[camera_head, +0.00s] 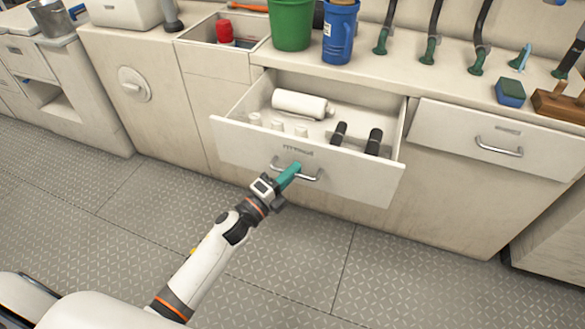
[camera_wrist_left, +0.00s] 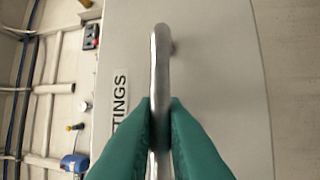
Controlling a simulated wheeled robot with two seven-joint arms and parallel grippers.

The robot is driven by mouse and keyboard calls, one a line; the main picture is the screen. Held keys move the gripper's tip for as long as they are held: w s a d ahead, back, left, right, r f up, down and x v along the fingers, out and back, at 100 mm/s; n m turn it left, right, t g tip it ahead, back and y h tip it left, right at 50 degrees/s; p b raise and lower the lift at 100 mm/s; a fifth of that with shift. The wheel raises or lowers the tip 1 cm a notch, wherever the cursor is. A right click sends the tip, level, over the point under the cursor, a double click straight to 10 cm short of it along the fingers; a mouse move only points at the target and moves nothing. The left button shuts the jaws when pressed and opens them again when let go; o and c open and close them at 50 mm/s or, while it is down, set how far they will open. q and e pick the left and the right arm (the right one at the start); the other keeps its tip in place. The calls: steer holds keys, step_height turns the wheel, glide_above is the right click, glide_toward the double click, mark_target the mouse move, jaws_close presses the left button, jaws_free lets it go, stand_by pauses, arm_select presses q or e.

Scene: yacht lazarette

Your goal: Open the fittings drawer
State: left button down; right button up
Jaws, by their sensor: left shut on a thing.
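The fittings drawer (camera_head: 350,174) is a cream drawer in the counter front, and it stands pulled well out. Inside lie a white cylinder (camera_head: 299,104), several small white fittings and two black cylindrical pieces (camera_head: 373,142). A metal bar handle (camera_head: 308,178) is on its front, under a label. My left gripper (camera_head: 292,172) has green fingers and is shut on this handle. In the left wrist view the fingers (camera_wrist_left: 160,135) sit on both sides of the handle bar (camera_wrist_left: 160,72), beside a label ending in "TINGS" (camera_wrist_left: 120,100). My right gripper is not in view.
A second drawer (camera_head: 492,141) to the right is shut. The patterned metal floor (camera_head: 300,255) before the drawer is clear.

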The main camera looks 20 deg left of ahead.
arm_select(q)
steer(key=shift+s, duration=0.55)
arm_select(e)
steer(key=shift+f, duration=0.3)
arm_select(q)
steer(key=c, duration=1.8)
jaws_free()
steer(key=shift+o, duration=0.2)
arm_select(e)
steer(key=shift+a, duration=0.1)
